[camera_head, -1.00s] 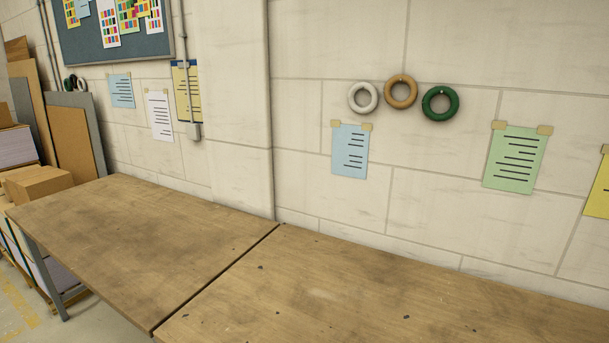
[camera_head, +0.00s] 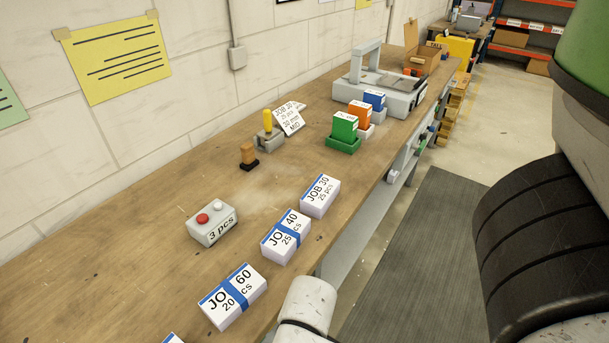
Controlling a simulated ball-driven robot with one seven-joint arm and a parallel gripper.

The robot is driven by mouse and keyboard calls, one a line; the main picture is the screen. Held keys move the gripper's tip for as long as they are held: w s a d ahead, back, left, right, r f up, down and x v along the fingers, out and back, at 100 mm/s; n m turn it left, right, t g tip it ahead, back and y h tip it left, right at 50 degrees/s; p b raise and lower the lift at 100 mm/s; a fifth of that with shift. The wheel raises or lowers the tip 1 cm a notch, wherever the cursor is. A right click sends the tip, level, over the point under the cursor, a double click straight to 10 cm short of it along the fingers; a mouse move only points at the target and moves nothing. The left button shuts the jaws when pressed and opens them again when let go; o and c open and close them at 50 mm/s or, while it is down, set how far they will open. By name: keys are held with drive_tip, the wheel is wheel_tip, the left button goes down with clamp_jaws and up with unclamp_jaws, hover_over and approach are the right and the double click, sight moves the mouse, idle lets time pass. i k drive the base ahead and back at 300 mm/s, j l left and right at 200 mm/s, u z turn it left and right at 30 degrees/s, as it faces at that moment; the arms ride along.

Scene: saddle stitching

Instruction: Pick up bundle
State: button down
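Several white bundles lie in a row along the front of the wooden bench. The farthest reads JOB 30, 25 pcs (camera_head: 320,195). Nearer is the JOB 40 bundle (camera_head: 286,237) with a blue band across it. Nearer still is the JOB 60 bundle (camera_head: 233,297), also blue-banded. Part of another bundle (camera_head: 172,339) shows at the bottom edge, its label cut off. A white link of my arm shows at the bottom, just right of the JOB 60 bundle. My gripper is out of view.
A grey box with red and white buttons (camera_head: 212,224) reads 3 pcs. Behind stand a small orange-brown item (camera_head: 248,155), a sign reading JOB 30, 30 mm, MID (camera_head: 289,118), coloured blocks in holders (camera_head: 343,130) and a grey machine (camera_head: 385,92). A dark mat (camera_head: 420,260) covers the floor.

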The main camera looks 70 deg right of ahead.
sight(315, 200)
drive_tip(key=z, duration=0.9)
